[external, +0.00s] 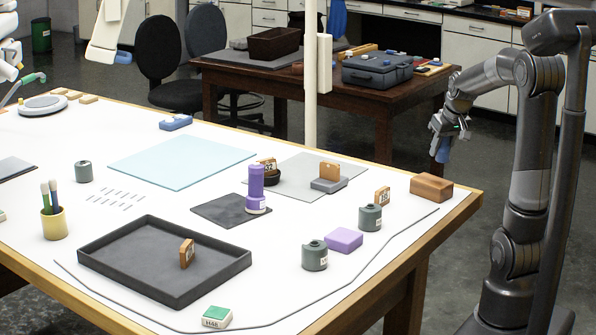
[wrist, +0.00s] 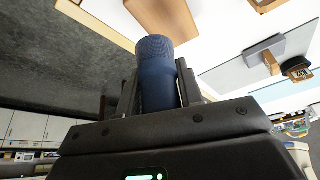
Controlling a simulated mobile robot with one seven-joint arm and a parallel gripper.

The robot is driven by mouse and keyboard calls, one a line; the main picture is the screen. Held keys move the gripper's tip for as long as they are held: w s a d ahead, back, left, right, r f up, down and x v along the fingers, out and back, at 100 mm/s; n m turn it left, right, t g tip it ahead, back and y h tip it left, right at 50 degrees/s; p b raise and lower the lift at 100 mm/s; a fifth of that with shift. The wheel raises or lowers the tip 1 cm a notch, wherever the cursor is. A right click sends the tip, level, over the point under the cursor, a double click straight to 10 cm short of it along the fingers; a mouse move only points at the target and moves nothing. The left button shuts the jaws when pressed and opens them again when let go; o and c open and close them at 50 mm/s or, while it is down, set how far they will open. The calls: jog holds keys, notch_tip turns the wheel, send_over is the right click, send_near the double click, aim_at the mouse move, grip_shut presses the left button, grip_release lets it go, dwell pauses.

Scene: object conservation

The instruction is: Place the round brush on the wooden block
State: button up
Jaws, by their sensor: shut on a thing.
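The wooden block (external: 431,188) is a brown, flat-topped block lying at the right corner of the white table, with a bare top. In the wrist view the wooden block (wrist: 163,16) shows at the top, beyond the held thing. My gripper (external: 445,138) is in the air right of the table edge, above the level of the block and apart from it. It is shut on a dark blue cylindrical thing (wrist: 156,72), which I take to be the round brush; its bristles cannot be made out. The blue of the round brush (external: 443,150) hangs below my fingers.
Near the block stand a numbered wooden tag (external: 382,196), a grey-green canister (external: 370,217) and a purple block (external: 343,240). A purple cylinder (external: 256,182) and a dark tray (external: 120,246) are farther left. Open floor lies between my arm and the table.

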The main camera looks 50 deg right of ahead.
jog(key=shift+w+a+f, duration=0.3)
jog(key=shift+w+f, duration=0.15)
jog(key=shift+w, duration=0.15)
jog(key=shift+w+a+f, duration=0.3)
jog(key=shift+w+f, duration=0.15)
jog(key=shift+w, duration=0.1)
jog(key=shift+f, duration=1.85)
jog(key=shift+f, duration=0.15)
jog(key=o, duration=1)
jog(key=v, duration=1.2)
jog(key=s+a+n, duration=0.1)
jog(key=s+a, duration=0.2)
jog(key=a, duration=0.5)
jog(key=s+a+f+n+t+y, duration=0.1)
jog(key=s+a+n, duration=0.1)
jog(key=a, duration=0.6)
jog(key=s+a+f+n+y, duration=0.1)
jog(key=s+a, duration=0.3)
jog(key=a, duration=0.5)
jog(key=shift+s+a+f+n, duration=0.15)
jog(key=shift+s+f+n, duration=0.1)
jog(key=shift+n, duration=0.45)
